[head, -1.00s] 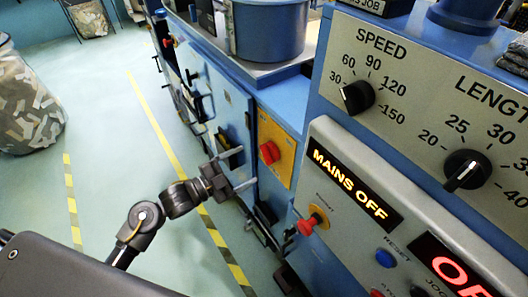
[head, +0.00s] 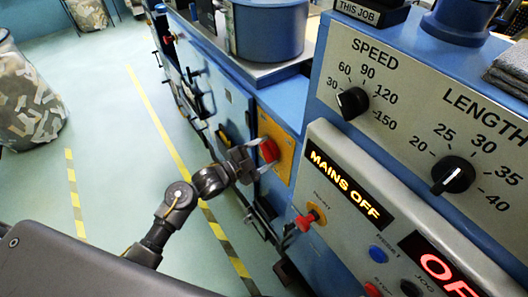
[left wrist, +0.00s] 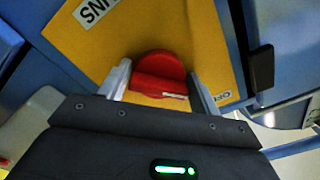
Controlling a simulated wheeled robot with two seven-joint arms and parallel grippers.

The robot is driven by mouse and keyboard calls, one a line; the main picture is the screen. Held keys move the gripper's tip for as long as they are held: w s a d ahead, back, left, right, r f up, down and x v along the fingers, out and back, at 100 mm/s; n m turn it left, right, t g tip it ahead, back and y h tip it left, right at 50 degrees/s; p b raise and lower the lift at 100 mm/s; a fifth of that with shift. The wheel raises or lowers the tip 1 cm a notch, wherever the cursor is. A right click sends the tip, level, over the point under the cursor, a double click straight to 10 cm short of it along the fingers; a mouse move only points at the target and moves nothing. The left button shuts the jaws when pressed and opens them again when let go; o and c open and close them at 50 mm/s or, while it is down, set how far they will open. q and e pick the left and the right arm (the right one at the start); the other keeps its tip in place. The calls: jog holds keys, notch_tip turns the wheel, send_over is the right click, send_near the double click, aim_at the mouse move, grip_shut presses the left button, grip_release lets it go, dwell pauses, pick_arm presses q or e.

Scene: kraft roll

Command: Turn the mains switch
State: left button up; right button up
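The mains switch is a red rotary knob (head: 269,150) on a yellow plate (head: 284,137) on the blue machine's side. In the left wrist view the red knob (left wrist: 160,74) sits between my fingers, with a pale mark on its lower right edge. Part of the plate's lettering shows there. My left gripper (head: 265,157) is open, one finger on each side of the knob. In the left wrist view the fingers of the left gripper (left wrist: 159,72) look slightly apart from the knob; contact is not clear. The display (head: 345,184) reads MAINS OFF. My right gripper is not in view.
Right of the plate, a grey panel carries a red push button (head: 305,221), a blue reset button (head: 377,253), a SPEED dial (head: 352,102) and a LENGTH dial (head: 453,175). A patterned bin (head: 25,105) stands far left. The floor between is clear.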

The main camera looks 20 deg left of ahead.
pick_arm(q)
jog(key=c, duration=0.6)
jog(key=shift+o, duration=0.2)
